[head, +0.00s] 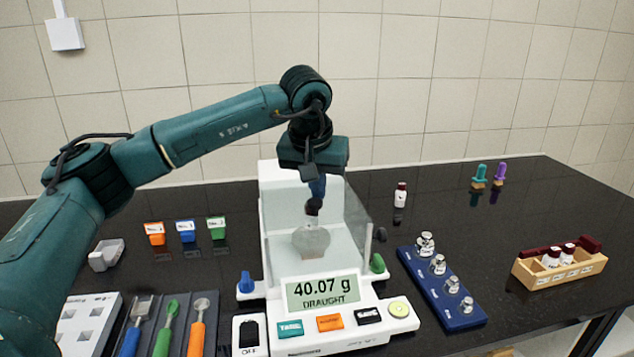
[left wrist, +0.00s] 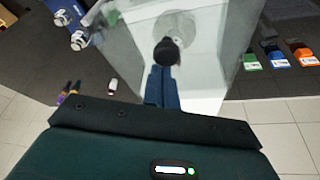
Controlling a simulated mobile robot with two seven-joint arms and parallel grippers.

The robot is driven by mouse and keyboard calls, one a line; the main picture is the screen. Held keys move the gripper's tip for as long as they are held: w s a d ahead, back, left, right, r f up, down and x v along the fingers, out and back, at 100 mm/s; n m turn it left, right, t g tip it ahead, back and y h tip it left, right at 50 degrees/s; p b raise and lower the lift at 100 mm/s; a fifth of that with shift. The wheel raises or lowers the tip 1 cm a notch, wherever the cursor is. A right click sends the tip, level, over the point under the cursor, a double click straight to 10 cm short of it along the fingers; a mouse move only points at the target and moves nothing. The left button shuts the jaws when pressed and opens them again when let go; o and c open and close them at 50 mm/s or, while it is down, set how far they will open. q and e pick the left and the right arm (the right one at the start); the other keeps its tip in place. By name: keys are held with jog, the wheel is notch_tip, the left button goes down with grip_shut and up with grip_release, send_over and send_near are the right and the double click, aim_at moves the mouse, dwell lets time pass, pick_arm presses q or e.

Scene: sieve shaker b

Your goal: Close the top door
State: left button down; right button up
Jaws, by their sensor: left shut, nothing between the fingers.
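The white balance (head: 272,226) with clear glass walls stands mid-table, its display (head: 322,291) reading 40.07 g and DRAUGHT. The top door's clear panel is hard to make out, so I cannot tell its exact position. A black knob (head: 312,208) shows at the top of the chamber; it also shows in the left wrist view (left wrist: 166,52). My left gripper (head: 317,192) points down with its blue fingers shut and empty, right at the knob; I cannot tell whether they touch. The round pan (head: 311,242) shows through the glass. My right gripper is out of view.
A blue block with several metal weights (head: 438,264) stands right of the balance. A wooden rack (head: 560,268) is further right. Tools on a tray (head: 206,305) lie front left. Three small coloured containers (head: 186,231) stand behind them. A small bottle (head: 401,195) stands behind right.

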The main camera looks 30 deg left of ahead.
pick_arm(q)
jog(key=shift+s+d, duration=0.35)
jog(key=shift+s, duration=0.2)
jog(key=shift+s+d, duration=0.15)
jog(key=shift+f, duration=0.1)
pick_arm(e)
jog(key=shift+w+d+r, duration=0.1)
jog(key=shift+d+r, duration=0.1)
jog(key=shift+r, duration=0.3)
pick_arm(q)
jog(key=shift+d, duration=0.1)
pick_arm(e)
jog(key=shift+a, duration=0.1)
